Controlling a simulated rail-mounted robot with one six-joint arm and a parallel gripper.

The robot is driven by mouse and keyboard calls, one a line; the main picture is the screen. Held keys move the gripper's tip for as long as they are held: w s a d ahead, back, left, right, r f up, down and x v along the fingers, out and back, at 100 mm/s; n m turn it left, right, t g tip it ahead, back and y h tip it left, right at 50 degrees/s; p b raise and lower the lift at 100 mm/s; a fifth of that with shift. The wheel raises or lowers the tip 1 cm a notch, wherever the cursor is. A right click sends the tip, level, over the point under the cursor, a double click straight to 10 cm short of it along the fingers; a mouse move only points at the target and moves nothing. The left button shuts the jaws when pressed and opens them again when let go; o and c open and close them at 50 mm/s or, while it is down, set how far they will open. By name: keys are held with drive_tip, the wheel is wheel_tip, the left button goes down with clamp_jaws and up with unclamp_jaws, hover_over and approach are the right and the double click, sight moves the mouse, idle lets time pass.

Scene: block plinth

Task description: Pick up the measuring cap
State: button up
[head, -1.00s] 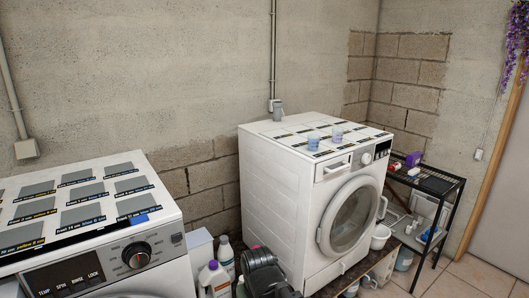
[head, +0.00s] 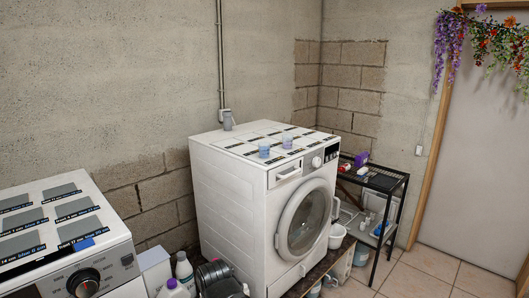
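Two small translucent cups stand upright on the white washing machine (head: 225,190) in the middle: a bluish one (head: 264,149) near the front edge and a paler lilac one (head: 287,141) to its right. Either may be the measuring cap; I cannot tell which at this size. They stand apart from each other. My gripper is not in view.
Another washing machine (head: 112,262) stands at the left, with labelled grey squares and a flat blue thing (head: 84,244) on top. Bottles (head: 184,270) stand between the machines. A black shelf rack (head: 386,180) is at the right. The tiled floor (head: 430,265) is open at lower right.

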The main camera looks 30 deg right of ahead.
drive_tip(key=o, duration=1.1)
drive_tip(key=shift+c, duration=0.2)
